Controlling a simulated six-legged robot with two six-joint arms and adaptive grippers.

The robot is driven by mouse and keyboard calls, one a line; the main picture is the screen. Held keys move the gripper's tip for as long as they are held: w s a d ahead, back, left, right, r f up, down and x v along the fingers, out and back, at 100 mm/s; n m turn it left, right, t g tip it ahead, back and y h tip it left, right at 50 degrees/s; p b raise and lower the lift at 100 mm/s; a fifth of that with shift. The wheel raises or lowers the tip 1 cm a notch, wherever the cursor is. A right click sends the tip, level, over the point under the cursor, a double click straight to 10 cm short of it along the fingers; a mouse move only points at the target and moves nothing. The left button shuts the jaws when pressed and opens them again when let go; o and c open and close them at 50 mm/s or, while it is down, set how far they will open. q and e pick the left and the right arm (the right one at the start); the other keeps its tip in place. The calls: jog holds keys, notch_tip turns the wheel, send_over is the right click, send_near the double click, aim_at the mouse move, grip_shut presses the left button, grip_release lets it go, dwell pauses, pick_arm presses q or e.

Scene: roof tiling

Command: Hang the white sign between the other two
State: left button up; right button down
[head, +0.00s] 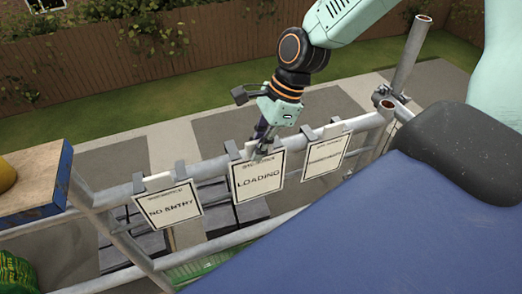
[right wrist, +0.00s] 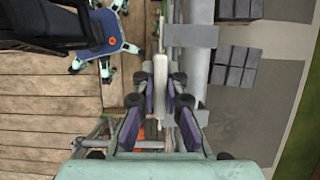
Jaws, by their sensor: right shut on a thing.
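The white sign reading LOADING (head: 258,180) is at the guardrail, between the NO ENTRY sign (head: 168,207) on the left and a third sign (head: 325,158) on the right, whose text is too small to read. My right gripper (head: 264,145) is shut on the top of the LOADING sign. In the right wrist view its fingers (right wrist: 158,105) pinch the white sign (right wrist: 159,75), seen edge-on beside the rail. Dark hooks show at the sign's top corners; whether they bear on the rail I cannot tell. My left gripper is out of view.
The guardrail's top tube (head: 215,166) runs across the view, with an upright post (head: 410,55) at right. A wooden box with a blue edge (head: 35,185) stands at left. Stacked dark tiles (right wrist: 235,65) lie below, beyond the rail. Paving and a fence are behind.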

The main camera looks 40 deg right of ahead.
jog(key=shift+w+a+f+b, duration=0.1)
jog(key=shift+w+f+b, duration=0.05)
jog(key=shift+w+b, duration=0.5)
jog(key=shift+b, duration=0.2)
jog(key=shift+w+d+f+b, duration=0.35)
jog(key=shift+w+f+b, duration=0.15)
jog(key=shift+w+b, duration=0.2)
jog(key=shift+s+a+f, duration=0.15)
jog(key=shift+f, duration=0.25)
notch_tip(320, 180, down, 2)
jog(key=shift+f+b, duration=0.1)
jog(key=shift+b, duration=0.25)
